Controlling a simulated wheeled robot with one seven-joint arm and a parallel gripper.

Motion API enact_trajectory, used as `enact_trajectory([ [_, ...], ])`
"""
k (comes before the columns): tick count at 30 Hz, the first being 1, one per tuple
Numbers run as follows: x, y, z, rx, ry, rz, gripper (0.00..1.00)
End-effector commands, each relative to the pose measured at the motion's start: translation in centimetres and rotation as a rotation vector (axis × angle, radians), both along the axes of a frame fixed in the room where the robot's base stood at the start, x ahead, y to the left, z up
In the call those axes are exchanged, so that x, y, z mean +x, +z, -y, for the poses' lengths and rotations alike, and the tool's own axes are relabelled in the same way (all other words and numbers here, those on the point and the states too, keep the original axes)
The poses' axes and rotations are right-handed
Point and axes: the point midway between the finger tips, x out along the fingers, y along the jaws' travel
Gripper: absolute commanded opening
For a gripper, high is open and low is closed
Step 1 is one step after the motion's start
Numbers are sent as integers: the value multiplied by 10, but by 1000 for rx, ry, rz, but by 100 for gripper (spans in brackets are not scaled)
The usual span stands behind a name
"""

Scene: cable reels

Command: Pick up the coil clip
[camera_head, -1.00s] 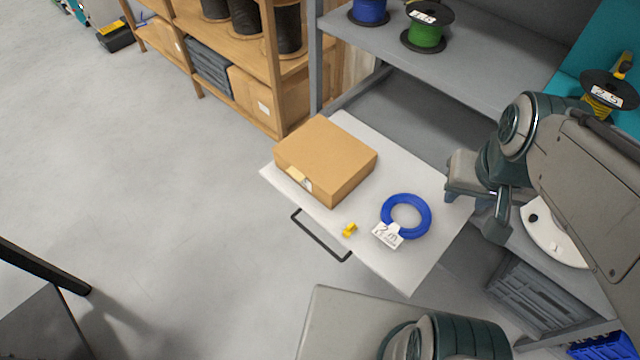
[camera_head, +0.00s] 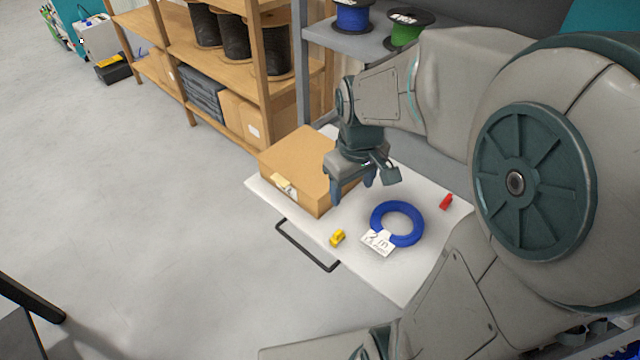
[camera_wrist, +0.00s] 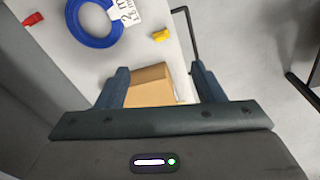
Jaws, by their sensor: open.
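A small yellow clip (camera_head: 338,238) lies on the white pull-out shelf (camera_head: 400,285), left of a blue cable coil (camera_head: 419,224). A small red clip (camera_head: 446,202) lies right of the coil. I cannot tell which one is the coil clip. My gripper (camera_head: 352,192) is open and empty, pointing down above the shelf between the cardboard box (camera_head: 300,160) and the coil. In the wrist view, the box (camera_wrist: 150,90) shows between my fingers (camera_wrist: 160,67); the yellow clip (camera_wrist: 161,35), coil (camera_wrist: 90,39) and red clip (camera_wrist: 33,19) lie beyond the fingertips.
A white label (camera_head: 378,243) is attached to the coil. A black handle (camera_head: 306,246) sticks out at the shelf's front edge. Cable spools (camera_head: 353,16) stand on the grey rack behind. Wooden shelving (camera_head: 225,75) stands at the back left.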

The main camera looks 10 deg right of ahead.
Motion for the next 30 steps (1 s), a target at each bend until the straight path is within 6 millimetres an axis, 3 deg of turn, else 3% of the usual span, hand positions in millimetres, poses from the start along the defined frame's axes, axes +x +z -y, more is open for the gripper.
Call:
enact_trajectory([
  [1, 11, -36, 1, -1, 46, -26, 62],
  [6, 37, -85, 3, -1, 177, -71, 62],
  [14, 49, -117, 4, 5, 249, -97, 62],
  [24, 49, -180, 4, 3, 249, -97, 62],
  [30, 49, -193, 3, 3, 248, -95, 62],
])
